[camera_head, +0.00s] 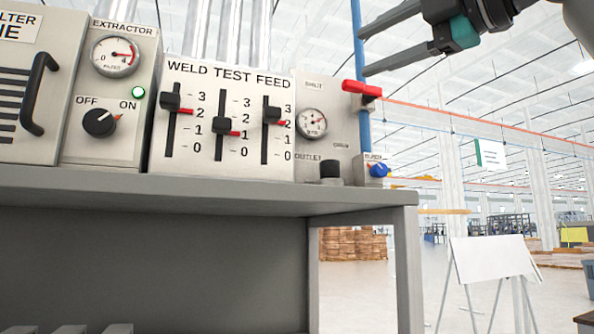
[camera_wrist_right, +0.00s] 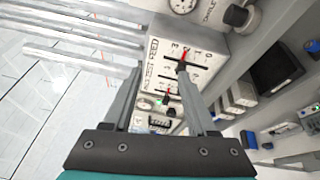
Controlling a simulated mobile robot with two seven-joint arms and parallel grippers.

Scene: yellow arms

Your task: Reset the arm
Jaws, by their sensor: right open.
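My right gripper (camera_head: 364,52) comes in from the top right of the head view. Its two dark fingers are apart with nothing between them. They point left, above the red valve handle (camera_head: 362,89) on the blue pipe (camera_head: 357,40), and look clear of it. In the right wrist view my right gripper (camera_wrist_right: 160,70) shows both fingers spread, with the slider panel beyond them. My left gripper is not in view.
The weld test feed panel (camera_head: 228,75) with three sliders stands on a grey bench (camera_head: 200,188). Left of it is an extractor box (camera_head: 105,150) with a knob and lit green lamp. A gauge (camera_head: 312,123) and blue knob (camera_head: 379,170) sit right. Open floor lies beyond.

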